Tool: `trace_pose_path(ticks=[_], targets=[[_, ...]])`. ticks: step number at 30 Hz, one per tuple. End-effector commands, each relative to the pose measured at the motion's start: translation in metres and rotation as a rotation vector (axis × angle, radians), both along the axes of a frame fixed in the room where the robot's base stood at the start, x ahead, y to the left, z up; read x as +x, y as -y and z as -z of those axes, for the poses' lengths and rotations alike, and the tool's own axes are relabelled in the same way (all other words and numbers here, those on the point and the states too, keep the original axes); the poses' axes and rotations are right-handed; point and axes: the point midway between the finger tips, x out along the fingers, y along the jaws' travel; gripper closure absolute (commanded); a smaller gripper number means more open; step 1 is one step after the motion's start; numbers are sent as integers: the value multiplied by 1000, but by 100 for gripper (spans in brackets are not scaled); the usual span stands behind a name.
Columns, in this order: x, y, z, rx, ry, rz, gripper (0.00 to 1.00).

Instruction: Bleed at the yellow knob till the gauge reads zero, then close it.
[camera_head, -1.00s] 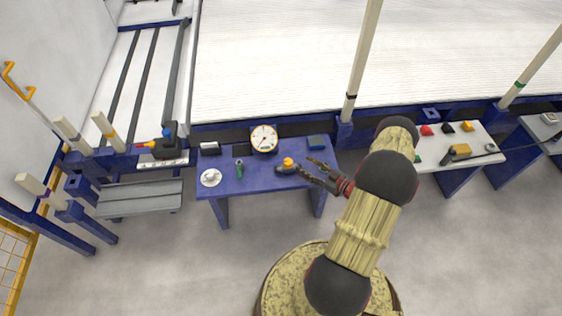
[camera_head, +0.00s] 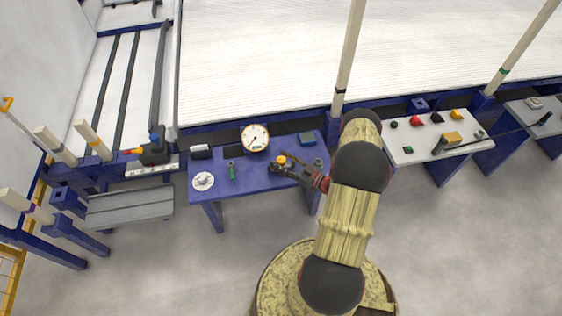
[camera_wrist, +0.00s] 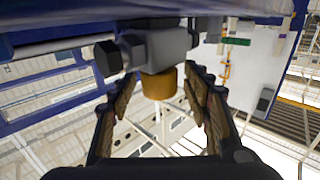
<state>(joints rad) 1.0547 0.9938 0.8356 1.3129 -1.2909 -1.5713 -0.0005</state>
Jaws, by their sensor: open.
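The yellow knob (camera_head: 281,160) sits on a dark grey fitting near the front of the blue table. In the wrist view the knob (camera_wrist: 159,84) hangs from its grey valve body (camera_wrist: 158,48), between the two open fingers of my gripper (camera_wrist: 162,88). A visible space lies between the knob and each finger. In the head view my gripper (camera_head: 281,167) reaches in from the right at the knob. The round gauge (camera_head: 255,137) with a white face and orange rim stands behind it; its needle points down-left, and the figures are too small to read.
The blue table (camera_head: 247,179) also holds a white round part (camera_head: 203,181), a green cylinder (camera_head: 231,170), a dark box (camera_head: 201,152) and a blue block (camera_head: 307,139). A white table (camera_head: 400,153) with coloured parts stands right. Pale posts rise behind.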

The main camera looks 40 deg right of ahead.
Motion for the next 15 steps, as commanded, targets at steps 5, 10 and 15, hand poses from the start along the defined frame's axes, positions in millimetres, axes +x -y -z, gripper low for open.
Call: trace_pose_path(ticks=[5,10,15], targets=[[0,0,0,0,0,1,52],[0,0,0,0,0,1,61],[0,0,0,0,0,1,71]])
